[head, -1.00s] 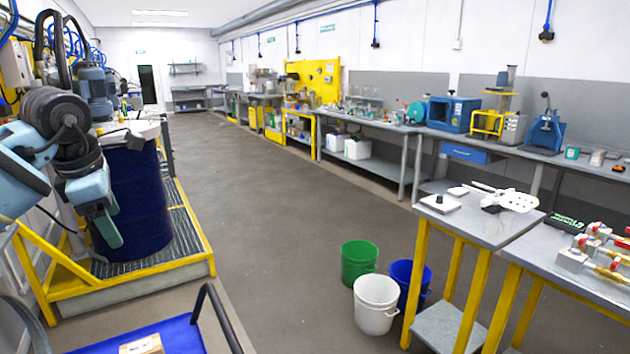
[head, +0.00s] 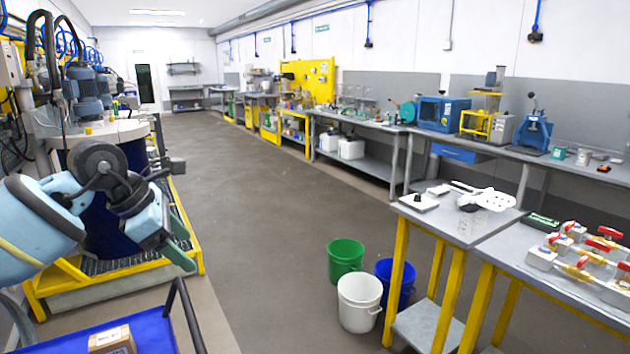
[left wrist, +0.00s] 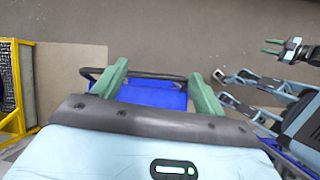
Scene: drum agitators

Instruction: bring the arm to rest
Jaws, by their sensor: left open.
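My left arm comes in from the left in the head view. Its gripper (head: 180,245) is open and empty, held in the air in front of the blue drum (head: 98,225). In the left wrist view, the two green fingers of this gripper (left wrist: 158,90) stand wide apart with nothing between them, above the blue cart top. My right gripper (left wrist: 272,46) shows small at the top right of the left wrist view. Its two green fingers are apart and empty. It is out of the head view.
A blue cart top (head: 140,335) with a black handle carries a cardboard box (head: 111,340). The drum stands on a yellow-framed platform (head: 120,275). Green (head: 346,258), white (head: 359,300) and blue (head: 396,280) buckets stand by a yellow-legged table (head: 425,222). The aisle floor is clear.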

